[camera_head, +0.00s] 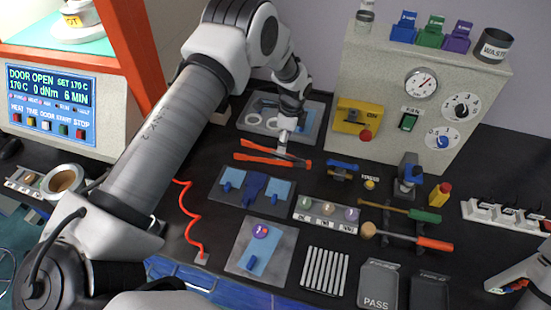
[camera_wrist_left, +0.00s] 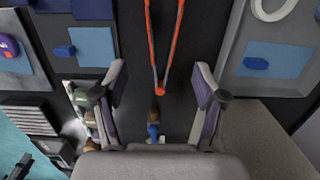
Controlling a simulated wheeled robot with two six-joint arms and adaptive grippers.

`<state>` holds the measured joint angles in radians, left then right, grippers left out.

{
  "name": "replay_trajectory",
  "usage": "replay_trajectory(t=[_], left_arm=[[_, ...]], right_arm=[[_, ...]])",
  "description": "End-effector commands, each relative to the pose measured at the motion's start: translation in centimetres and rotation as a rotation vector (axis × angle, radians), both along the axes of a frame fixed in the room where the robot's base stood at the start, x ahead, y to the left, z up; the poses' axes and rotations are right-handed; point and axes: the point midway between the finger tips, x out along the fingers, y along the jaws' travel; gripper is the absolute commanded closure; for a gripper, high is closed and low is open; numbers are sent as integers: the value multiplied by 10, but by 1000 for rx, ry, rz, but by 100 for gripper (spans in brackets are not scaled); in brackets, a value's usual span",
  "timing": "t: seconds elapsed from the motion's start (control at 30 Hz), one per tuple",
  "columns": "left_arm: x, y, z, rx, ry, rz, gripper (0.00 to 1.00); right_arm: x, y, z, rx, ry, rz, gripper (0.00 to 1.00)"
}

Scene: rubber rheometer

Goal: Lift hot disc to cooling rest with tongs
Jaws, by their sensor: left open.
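The orange tongs (camera_head: 262,159) lie on the dark bench, their two arms spread toward the left. They also show in the left wrist view (camera_wrist_left: 154,48), with the joined end between my fingers in the picture. My left gripper (camera_head: 284,148) is over the right part of the tongs. In the wrist view its fingers (camera_wrist_left: 160,85) are wide apart and hold nothing. A small purple-and-red piece (camera_head: 261,231) sits on a blue pad at the front; I cannot tell whether it is the hot disc. A slatted rack (camera_head: 325,271) that may be the cooling rest stands at the front.
The rheometer panel (camera_head: 50,100) at the left reads DOOR OPEN, 170 C. A grey tray (camera_head: 257,128) lies behind the tongs. A cream control box (camera_head: 390,140) stands at the back right. Tools with green and red handles (camera_head: 434,243) lie at the right. A red coiled cord (camera_head: 188,215) lies front left.

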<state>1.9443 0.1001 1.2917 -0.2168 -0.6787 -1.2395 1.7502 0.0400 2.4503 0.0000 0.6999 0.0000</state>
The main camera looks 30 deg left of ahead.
Motion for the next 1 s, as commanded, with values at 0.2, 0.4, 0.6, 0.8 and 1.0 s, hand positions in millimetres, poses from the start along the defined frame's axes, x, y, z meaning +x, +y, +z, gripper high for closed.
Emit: replay_trajectory(t=[0.2, 0.4, 0.6, 0.8, 1.0], left_arm=[[-1, 2, -28, 0, 1, 0, 29], [-2, 5, -59, 0, 1, 1, 29], [-2, 8, -82, 0, -1, 1, 29], [-2, 8, -87, 0, -1, 1, 29], [-2, 8, -86, 0, 0, 1, 36]], right_arm=[[0, 0, -20, 0, -1, 0, 60], [0, 0, -39, 0, 0, 0, 60], [0, 0, -55, 0, 0, 0, 60], [0, 0, -57, 0, 0, 0, 60], [0, 0, -57, 0, 0, 0, 60]])
